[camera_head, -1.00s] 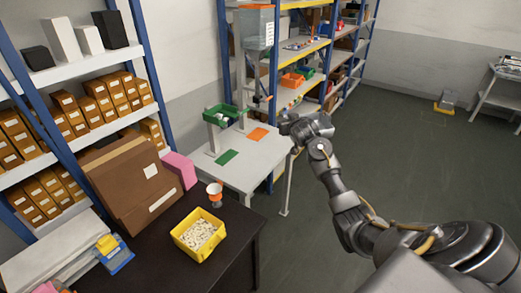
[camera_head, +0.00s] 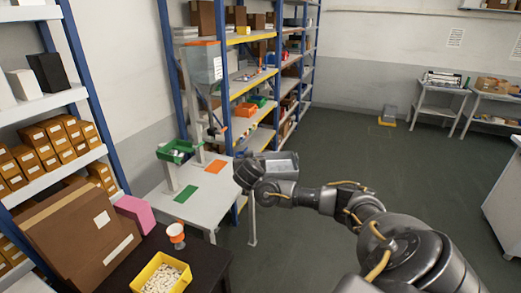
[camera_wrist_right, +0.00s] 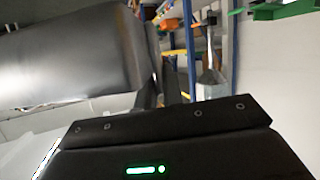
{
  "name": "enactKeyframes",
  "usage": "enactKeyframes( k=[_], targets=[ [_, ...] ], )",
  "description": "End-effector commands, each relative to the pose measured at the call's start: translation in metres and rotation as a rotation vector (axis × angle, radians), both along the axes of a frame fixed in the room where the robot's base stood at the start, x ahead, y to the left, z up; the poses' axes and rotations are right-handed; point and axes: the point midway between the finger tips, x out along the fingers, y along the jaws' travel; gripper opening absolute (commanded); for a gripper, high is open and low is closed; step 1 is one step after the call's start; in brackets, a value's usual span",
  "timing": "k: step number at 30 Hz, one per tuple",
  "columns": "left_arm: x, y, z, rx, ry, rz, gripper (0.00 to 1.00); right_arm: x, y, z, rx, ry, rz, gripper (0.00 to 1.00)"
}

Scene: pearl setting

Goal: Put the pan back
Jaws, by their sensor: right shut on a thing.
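My right gripper (camera_head: 252,170) is at the right edge of the small white table, above floor level. It is shut on a grey metal pan (camera_head: 283,164), which sticks out to the right of the hand in the head view. In the right wrist view the pan (camera_wrist_right: 70,60) fills the upper left as a large blurred grey surface, beside the dark fingers (camera_wrist_right: 165,85). The exact grip point is partly hidden. My left gripper is out of view.
The white table (camera_head: 226,198) carries a green tray on a post (camera_head: 178,150), green and orange mats and a clear hopper (camera_head: 203,62). Shelves (camera_head: 245,38) stand behind. A grey device with a yellow base (camera_head: 388,116) is on the far floor. Open floor (camera_head: 340,150) lies right.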

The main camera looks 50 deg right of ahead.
Motion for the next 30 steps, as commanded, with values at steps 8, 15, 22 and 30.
enactKeyframes(
  k=[8,15,22,30],
  targets=[
    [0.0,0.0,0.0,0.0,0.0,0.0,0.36,-0.002,0.075,0.01,-0.002,-0.003,0.132,0.0],
    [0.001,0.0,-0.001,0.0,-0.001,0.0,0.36,-0.004,0.138,0.025,-0.001,-0.003,0.263,0.0],
    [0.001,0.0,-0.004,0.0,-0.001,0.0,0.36,-0.011,0.195,0.041,0.0,-0.001,0.391,0.0],
    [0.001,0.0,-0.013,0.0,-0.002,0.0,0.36,-0.026,0.251,0.056,0.003,0.0,0.528,0.0]
  ],
)
